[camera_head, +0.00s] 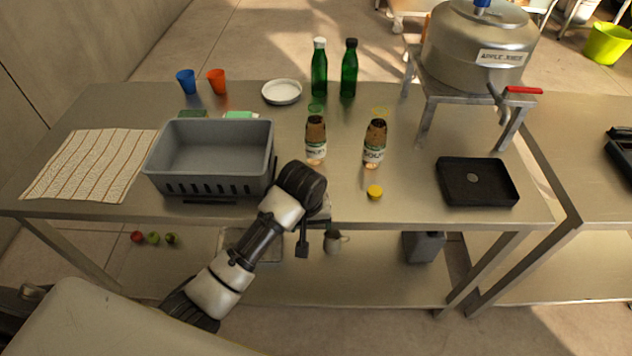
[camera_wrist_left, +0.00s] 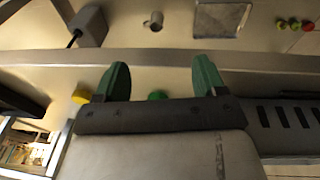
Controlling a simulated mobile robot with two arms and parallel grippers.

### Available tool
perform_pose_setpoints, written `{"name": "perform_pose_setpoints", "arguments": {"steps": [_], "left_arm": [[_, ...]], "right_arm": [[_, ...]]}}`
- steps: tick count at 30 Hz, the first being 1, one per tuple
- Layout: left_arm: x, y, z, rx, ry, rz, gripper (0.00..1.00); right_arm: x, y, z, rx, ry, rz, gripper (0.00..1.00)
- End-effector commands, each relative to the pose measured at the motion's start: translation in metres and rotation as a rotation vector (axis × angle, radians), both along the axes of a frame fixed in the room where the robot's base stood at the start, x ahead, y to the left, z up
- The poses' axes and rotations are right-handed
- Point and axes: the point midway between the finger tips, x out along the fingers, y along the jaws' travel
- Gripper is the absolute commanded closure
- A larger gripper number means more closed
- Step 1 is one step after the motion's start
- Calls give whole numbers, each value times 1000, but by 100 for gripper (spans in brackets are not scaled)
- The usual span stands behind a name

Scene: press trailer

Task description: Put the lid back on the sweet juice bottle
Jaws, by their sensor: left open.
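Two small bottles with brown upper parts and pale labels stand upright on the steel table, a left one (camera_head: 316,150) and a right one (camera_head: 375,155). The right label appears to begin "SOU"; the left label is too small to read surely. A yellow lid (camera_head: 375,191) lies in front of the right bottle and shows in the left wrist view (camera_wrist_left: 82,93). A green lid (camera_wrist_left: 157,95) shows between my left fingers in that view; my arm hides it in the head view. My left gripper (camera_head: 315,228) is open and empty at the table's front edge (camera_wrist_left: 160,80). My right gripper is not seen.
A grey crate (camera_head: 212,191) stands left of my left gripper. Two green bottles (camera_head: 319,75) and a white dish (camera_head: 282,91) stand behind. A black tray (camera_head: 447,187) lies to the right, near the juice tank's stand (camera_head: 465,97). Table space around the yellow lid is clear.

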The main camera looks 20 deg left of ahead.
Motion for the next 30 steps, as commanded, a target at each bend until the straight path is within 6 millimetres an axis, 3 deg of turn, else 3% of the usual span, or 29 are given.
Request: {"name": "perform_pose_setpoints", "arguments": {"steps": [1,3,9,13,25,30], "left_arm": [[13,-1,19,8,2,32,29],[28,-1,35,19,10,84,29],[71,4,71,53,32,239,29],[87,7,85,69,39,309,29],[92,8,89,73,42,334,29],[93,10,72,76,47,335,29]], "right_arm": [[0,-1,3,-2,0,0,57],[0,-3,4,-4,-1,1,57],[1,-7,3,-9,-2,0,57],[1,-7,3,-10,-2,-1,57],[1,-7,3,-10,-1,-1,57],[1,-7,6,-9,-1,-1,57]]}}
